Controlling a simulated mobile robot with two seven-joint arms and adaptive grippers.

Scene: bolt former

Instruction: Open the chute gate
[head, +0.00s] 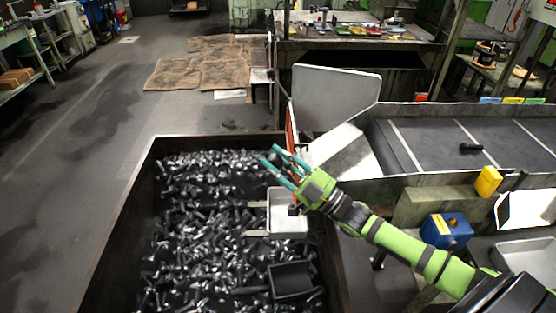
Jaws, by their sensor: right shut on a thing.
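The chute gate (291,128) shows as a narrow upright plate with a red-orange face, seen nearly edge-on at the left mouth of the pale metal chute (345,157). My right gripper (269,155), with teal fingers, reaches in from the lower right. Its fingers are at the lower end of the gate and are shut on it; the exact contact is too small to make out. My left gripper is not in view.
A large dark bin (215,140) full of bolts lies below, with a light grey tray (281,222) and a black scoop (291,280) in it. A conveyor (430,140) carrying one dark bolt (471,147) is at right. A tilted grey panel (335,95) stands behind the chute.

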